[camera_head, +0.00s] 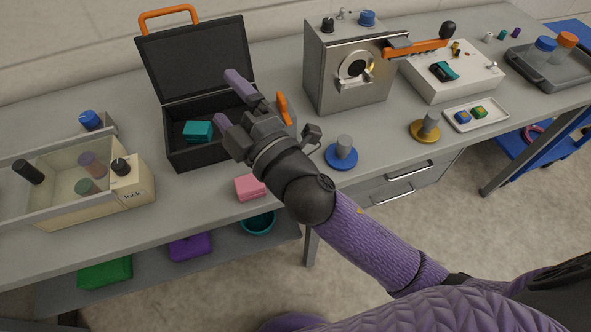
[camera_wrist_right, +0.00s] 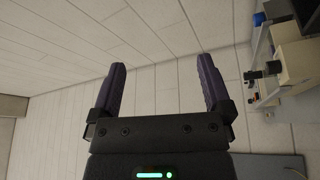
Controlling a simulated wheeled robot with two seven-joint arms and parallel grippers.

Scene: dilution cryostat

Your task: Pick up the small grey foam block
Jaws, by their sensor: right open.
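I cannot make out a small grey foam block in either view. My right gripper (camera_head: 231,102) is open and empty, with its two purple fingers apart over the open black case (camera_head: 185,155). Its fingers also show in the right wrist view (camera_wrist_right: 161,66), with only wall between them. The case holds a teal block (camera_head: 198,131); my gripper and wrist hide the right part of its inside. My left gripper is not in view.
A pink block (camera_head: 249,187) lies before the case. A cream bin (camera_head: 135,187) stands left. A blue-based grey cylinder (camera_head: 342,152), a metal box (camera_head: 335,75), a white box (camera_head: 470,80) and a small tray (camera_head: 491,121) stand right. The bench (camera_head: 300,195) has clear front patches.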

